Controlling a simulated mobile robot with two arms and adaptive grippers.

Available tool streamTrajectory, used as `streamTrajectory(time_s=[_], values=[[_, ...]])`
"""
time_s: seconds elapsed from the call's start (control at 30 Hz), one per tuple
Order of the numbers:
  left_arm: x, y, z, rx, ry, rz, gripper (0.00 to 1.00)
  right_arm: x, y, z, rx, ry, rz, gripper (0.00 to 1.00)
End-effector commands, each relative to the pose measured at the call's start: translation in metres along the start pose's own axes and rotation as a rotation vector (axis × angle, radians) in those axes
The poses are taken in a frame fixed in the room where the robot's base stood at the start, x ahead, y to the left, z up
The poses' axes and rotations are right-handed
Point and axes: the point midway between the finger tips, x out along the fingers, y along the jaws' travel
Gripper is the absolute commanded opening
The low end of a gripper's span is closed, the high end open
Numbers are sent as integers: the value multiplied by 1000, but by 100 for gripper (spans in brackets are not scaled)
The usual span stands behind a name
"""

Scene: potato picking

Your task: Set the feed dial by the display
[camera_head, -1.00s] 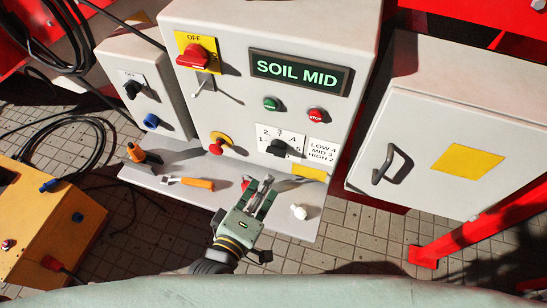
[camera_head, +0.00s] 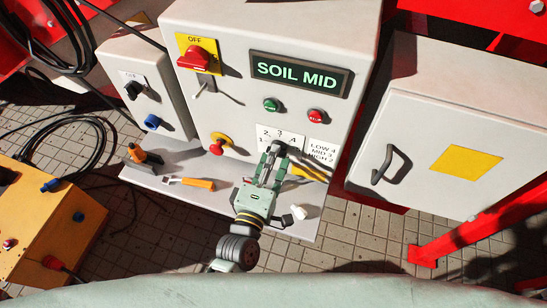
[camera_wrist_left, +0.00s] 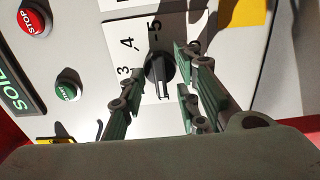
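The display (camera_head: 299,76) on the grey cabinet reads SOIL MID in green. A card (camera_head: 319,152) right of the dial, partly covered now, read LOW 4, MID 3, HIGH 2 earlier. The feed dial is mostly hidden behind my left gripper (camera_head: 274,152) in the head view. In the left wrist view the black dial (camera_wrist_left: 158,67) shows on a white scale with 3, 4 and 5 visible. My left gripper is open, with one finger on either side of the dial. Contact cannot be told, nor which number the dial marks. My right gripper is not in view.
A green button (camera_head: 271,104), red stop button (camera_head: 316,116), red switch (camera_head: 196,58) and red-yellow knob (camera_head: 220,143) surround the dial. Below, the shelf (camera_head: 200,200) holds an orange-handled tool (camera_head: 190,183) and a white piece (camera_head: 298,212). A handled cabinet (camera_head: 415,110) stands right.

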Motion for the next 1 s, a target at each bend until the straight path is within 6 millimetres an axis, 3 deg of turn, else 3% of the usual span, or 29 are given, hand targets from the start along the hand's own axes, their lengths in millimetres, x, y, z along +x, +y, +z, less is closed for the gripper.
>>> streamTrajectory(time_s=[0.23,0.57,1.0], values=[[1,0,0,0,0,-1,30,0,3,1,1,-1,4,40],[1,0,0,1,0,-1,1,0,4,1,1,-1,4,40],[1,0,0,25,-1,-2,0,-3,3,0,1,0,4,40]])
